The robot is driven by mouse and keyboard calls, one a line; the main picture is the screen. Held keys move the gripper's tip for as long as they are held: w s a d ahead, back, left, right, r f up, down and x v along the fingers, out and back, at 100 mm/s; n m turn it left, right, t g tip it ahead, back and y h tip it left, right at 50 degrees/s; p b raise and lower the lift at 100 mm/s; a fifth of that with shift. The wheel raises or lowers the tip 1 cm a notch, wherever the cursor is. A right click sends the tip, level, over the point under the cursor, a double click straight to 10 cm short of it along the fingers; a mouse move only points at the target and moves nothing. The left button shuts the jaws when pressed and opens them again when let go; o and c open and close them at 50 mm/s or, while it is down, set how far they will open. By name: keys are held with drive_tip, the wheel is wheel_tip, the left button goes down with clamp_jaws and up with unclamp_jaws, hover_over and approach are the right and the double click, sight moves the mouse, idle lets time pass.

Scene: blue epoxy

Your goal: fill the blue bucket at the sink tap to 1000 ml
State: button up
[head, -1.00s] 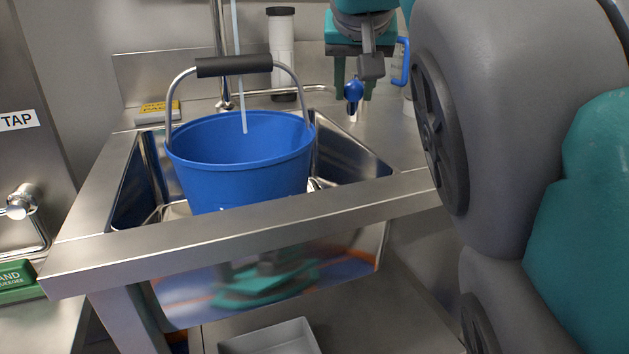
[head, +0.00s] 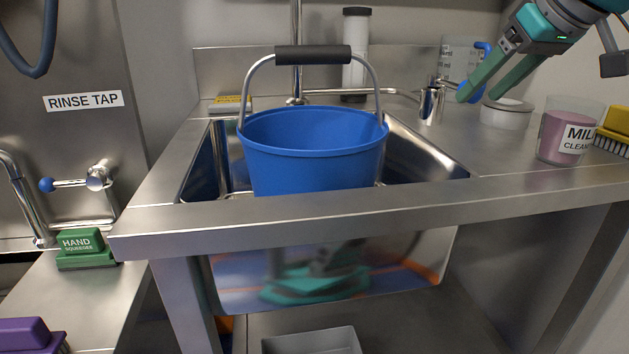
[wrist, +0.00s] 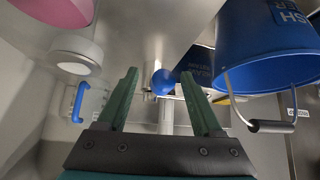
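The blue bucket (head: 312,160) stands upright in the sink basin (head: 430,165), its handle (head: 312,56) raised. It also shows at the upper right of the wrist view (wrist: 265,50). I cannot see the water level inside it, and no stream shows over it now. The tap's blue lever ball (wrist: 163,82) is between my open fingers in the wrist view, with gaps on both sides. In the head view my gripper (head: 477,97) is open beside the tap body (head: 431,104), its fingers partly covering the ball (head: 467,90).
A measuring jug with a blue handle (head: 484,52) stands behind my gripper. A white tub (head: 506,113), a pink cleaner cup (head: 565,135) and a yellow brush (head: 615,122) are on the right counter. A lidded canister (head: 356,60) stands behind the bucket. A rinse tap (head: 97,178) is at left.

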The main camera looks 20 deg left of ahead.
drive_tip(key=o, duration=0.5)
drive_tip(key=shift+c, duration=0.2)
drive_tip(key=p+v, duration=0.3)
drive_tip(key=v, duration=0.4)
drive_tip(key=shift+r+p, duration=0.1)
drive_tip(key=shift+p, duration=0.2)
drive_tip(key=p+v, duration=0.4)
drive_tip(key=v, duration=0.3)
drive_tip(key=shift+s+d+r+p, duration=0.15)
drive_tip(key=shift+s+d+p, duration=0.1)
drive_tip(key=shift+p, duration=0.15)
